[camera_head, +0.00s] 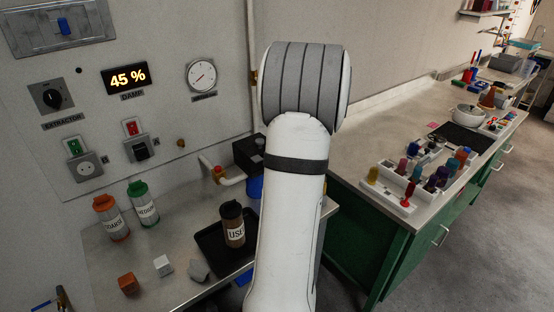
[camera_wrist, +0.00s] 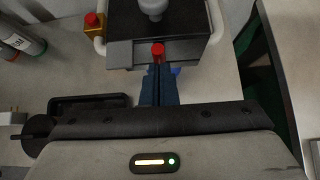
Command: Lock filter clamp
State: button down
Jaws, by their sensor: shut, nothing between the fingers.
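The filter unit is a dark box (camera_wrist: 178,22) with a grey knob (camera_wrist: 152,8) on top, near the top of the wrist view. It is partly hidden behind my arm in the head view (camera_head: 247,150). A red-tipped piece (camera_wrist: 158,50), possibly the clamp handle, sits at its near edge. My gripper (camera_wrist: 160,72) is shut and empty, its dark blue fingers close together just below the red tip. I cannot tell whether they touch it. My gripper is hidden in the head view. Whether the clamp is locked cannot be told.
A white pipe with a red-topped yellow fitting (camera_wrist: 94,21) runs beside the box. Orange (camera_head: 112,218) and green (camera_head: 143,204) bottles stand left. A green-fronted bench (camera_head: 352,235) is on the right.

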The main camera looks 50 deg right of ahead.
jog(key=shift+w+d+r, duration=0.1)
jog(key=shift+w+r, duration=0.25)
jog(key=shift+r, duration=0.4)
notch_tip(320, 180, up, 8)
jog(key=s+p, duration=0.2)
jog(key=p, duration=0.5)
jog(key=shift+s+a+r+p, duration=0.2)
jog(key=shift+s+a+p, duration=0.1)
jog(key=shift+s+p, duration=0.1)
